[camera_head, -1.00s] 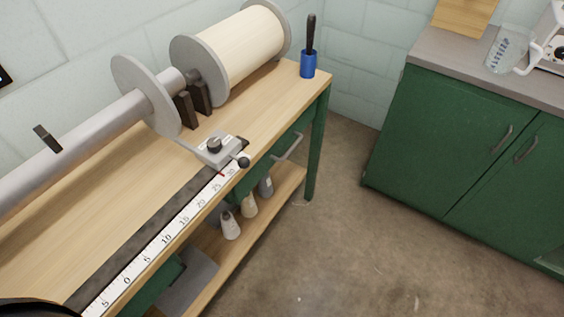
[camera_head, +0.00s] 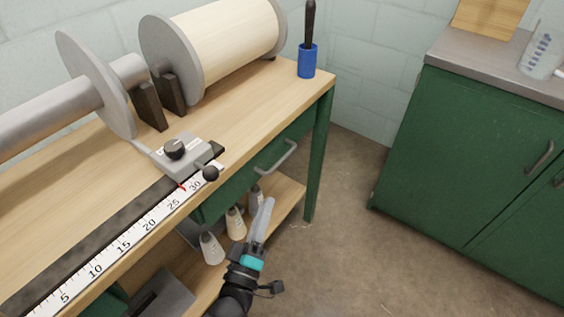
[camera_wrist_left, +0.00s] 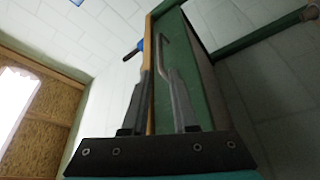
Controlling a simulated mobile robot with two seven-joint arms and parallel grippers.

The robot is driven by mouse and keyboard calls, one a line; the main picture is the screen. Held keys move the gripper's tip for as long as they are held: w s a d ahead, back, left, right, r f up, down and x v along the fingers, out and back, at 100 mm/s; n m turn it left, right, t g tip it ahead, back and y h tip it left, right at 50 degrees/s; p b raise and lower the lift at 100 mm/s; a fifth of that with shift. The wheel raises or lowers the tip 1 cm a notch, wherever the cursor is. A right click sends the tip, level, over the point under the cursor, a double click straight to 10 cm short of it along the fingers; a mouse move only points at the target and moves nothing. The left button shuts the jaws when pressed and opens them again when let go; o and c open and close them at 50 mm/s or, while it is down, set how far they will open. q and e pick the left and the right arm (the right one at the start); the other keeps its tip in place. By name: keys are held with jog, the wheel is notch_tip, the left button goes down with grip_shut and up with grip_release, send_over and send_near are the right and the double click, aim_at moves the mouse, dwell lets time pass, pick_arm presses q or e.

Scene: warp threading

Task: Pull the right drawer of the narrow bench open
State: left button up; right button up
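The narrow bench (camera_head: 232,128) has a wooden top and green frame. Its right drawer (camera_head: 238,187) has a green front with a grey bar handle (camera_head: 277,157) and looks shut. My left gripper (camera_head: 266,212) is below and in front of the handle, apart from it in the head view. In the left wrist view, the left gripper's two fingers (camera_wrist_left: 161,78) are spread with a gap between them. A grey hooked bar, apparently the handle (camera_wrist_left: 163,46), shows just past the fingertips; a finger partly overlaps it. My right gripper is in neither view.
A ruler (camera_head: 125,247) and a clamp with a black knob (camera_head: 174,147) lie along the bench's front edge. Several bottles (camera_head: 211,248) stand on the lower shelf (camera_head: 287,196). A blue cup (camera_head: 307,61) stands at the top's right end. The floor (camera_head: 355,235) right of the bench is clear.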

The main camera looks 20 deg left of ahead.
aim_at(282, 158)
pick_arm(q)
jog(key=b+x, duration=0.3)
jog(key=x, duration=0.9)
jog(key=shift+w, duration=0.35)
jog(key=shift+w+r, duration=0.15)
jog(key=shift+w, duration=0.35)
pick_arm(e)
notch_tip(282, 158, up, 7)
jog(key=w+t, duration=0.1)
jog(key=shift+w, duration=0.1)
pick_arm(q)
jog(key=shift+c, duration=0.3)
grip_shut()
